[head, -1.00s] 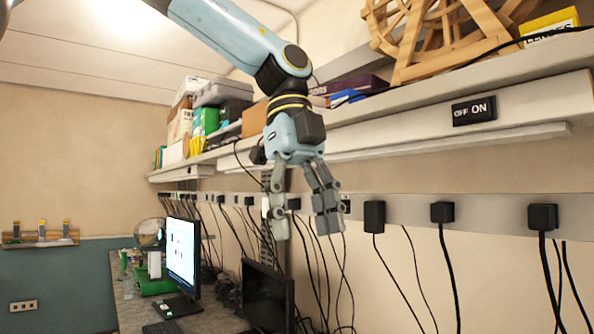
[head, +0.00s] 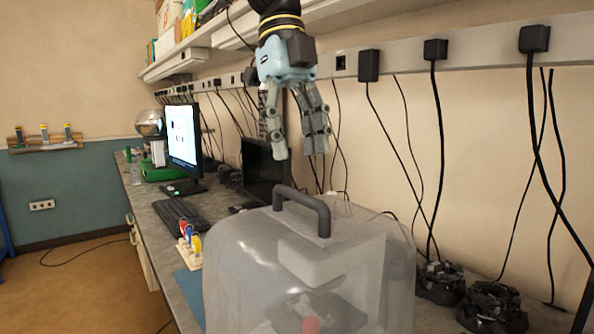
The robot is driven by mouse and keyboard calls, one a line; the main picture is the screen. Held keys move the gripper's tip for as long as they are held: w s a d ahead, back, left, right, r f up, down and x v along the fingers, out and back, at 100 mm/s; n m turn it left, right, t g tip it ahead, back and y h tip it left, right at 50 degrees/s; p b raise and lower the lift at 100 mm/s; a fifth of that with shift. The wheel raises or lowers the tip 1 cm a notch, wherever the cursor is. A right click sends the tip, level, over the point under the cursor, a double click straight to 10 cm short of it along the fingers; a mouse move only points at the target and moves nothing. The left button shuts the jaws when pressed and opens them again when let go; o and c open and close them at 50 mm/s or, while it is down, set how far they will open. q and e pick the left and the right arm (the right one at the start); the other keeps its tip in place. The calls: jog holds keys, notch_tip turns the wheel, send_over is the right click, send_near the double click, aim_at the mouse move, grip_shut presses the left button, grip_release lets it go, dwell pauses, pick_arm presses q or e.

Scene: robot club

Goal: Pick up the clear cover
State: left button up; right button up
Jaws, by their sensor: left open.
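The clear cover (head: 240,262) is a large see-through box with rounded edges, standing at the bottom middle of the head view. A dark grey handle (head: 318,205) arches up from its top. A dark device and a small red part show blurred through its wall; its lower part is cut off by the frame. My left gripper (head: 298,155) hangs above the handle, fingers pointing down, open and empty, apart from the cover. My right gripper is not in view.
The workbench (head: 150,212) carries a lit monitor (head: 183,138), a dark screen (head: 262,170), a keyboard (head: 181,215) and colourful tools in a holder (head: 190,240) left of the cover. Black robot-like parts (head: 492,305) lie to its right. Cables hang from the wall strip (head: 408,62).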

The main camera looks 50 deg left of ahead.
pick_arm(q)
jog(key=shift+s+a, duration=0.1)
jog(key=shift+s, duration=0.15)
jog(key=s+a+g+y, duration=0.1)
jog(key=s+a+g, duration=0.1)
jog(key=s+a, duration=0.3)
jog(key=t+h+b, duration=0.2)
jog(key=t+h, duration=0.1)
jog(key=t, duration=0.1)
send_near(293, 190)
jog(key=shift+m, duration=0.3)
jog(key=x, duration=0.5)
jog(key=shift+d+f, duration=0.15)
jog(key=p+x, duration=0.2)
jog(key=x, duration=0.3)
jog(key=shift+f, duration=0.3)
grip_shut()
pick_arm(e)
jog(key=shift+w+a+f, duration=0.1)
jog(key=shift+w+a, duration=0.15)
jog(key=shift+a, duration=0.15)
